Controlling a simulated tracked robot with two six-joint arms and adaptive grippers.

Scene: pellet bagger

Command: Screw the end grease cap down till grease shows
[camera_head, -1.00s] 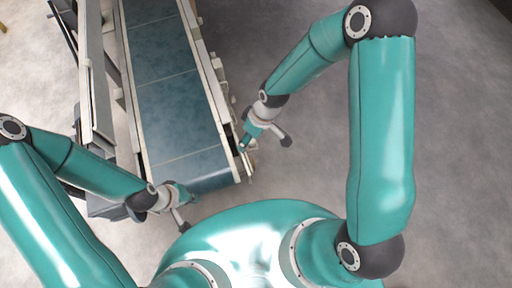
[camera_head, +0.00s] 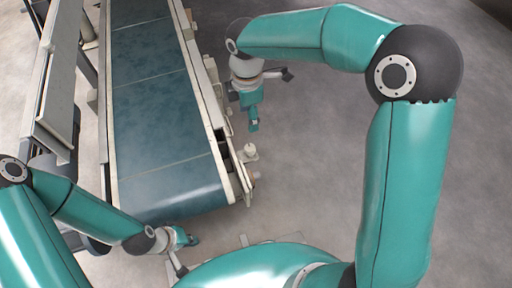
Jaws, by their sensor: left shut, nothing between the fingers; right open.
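A small pale round knob (camera_head: 249,152), which looks like the end grease cap, stands on the right side near the conveyor's near end. Grease around it is too small to make out. My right gripper (camera_head: 253,126) is open and empty. In the picture it is just above the knob, pointing towards it, with a visible gap between them. My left gripper (camera_head: 193,240) is shut and empty. It is low in front of the belt's near end, away from the knob.
The conveyor (camera_head: 165,110) has a dark teal belt between pale side rails. A tall pale panel (camera_head: 58,85) runs along its left side. A small brownish fitting (camera_head: 256,175) sits below the knob. The grey floor on the right is clear.

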